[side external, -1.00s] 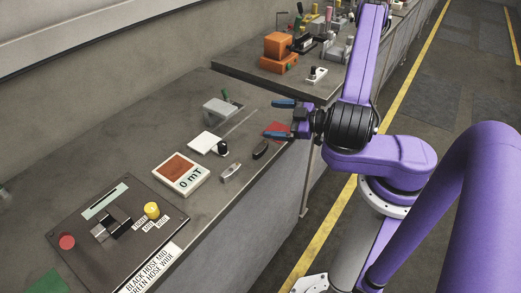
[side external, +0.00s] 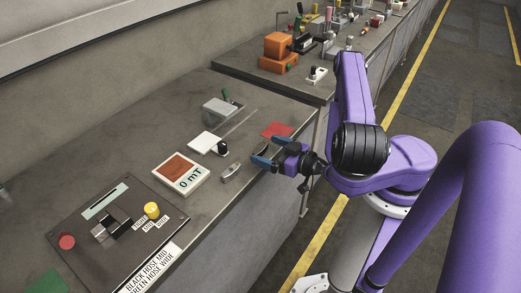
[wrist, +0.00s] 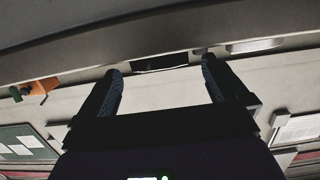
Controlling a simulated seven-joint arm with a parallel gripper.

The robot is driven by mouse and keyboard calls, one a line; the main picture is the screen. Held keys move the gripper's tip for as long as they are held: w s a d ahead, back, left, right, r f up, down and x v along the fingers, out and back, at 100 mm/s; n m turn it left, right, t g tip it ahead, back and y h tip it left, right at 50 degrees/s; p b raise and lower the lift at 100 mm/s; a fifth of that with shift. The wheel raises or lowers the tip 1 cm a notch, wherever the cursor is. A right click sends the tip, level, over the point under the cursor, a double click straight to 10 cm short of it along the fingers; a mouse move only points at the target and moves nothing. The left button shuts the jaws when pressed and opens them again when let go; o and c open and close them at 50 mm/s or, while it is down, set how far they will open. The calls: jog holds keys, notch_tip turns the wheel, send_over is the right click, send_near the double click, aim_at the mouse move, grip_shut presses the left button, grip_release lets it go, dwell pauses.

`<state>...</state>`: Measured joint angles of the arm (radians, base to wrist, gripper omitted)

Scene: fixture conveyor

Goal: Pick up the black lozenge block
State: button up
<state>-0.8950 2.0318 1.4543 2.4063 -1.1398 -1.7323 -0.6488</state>
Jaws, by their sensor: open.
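The black lozenge block (side external: 263,149) lies near the front edge of the grey bench in the side view. It is mostly hidden by my gripper and shows only as a small dark patch. My gripper (side external: 258,155) is open, with its blue fingers low over the bench at the block, one finger on each side as far as I can see. I cannot tell whether they touch it. In the wrist view both fingers stand apart, and a dark shape (wrist: 160,63) shows beyond and between their tips; I cannot tell if it is the block.
A small grey metal piece (side external: 232,172) lies left of my gripper. A display box (side external: 181,173) and control panel (side external: 80,225) stand further left.

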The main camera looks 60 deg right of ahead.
aim_at(263, 148)
jog(key=shift+w+f, duration=0.2)
jog(key=shift+w, duration=1.15)
jog(key=shift+w+f, duration=0.2)
jog(key=shift+w, duration=1.15)
jog(key=c, duration=1)
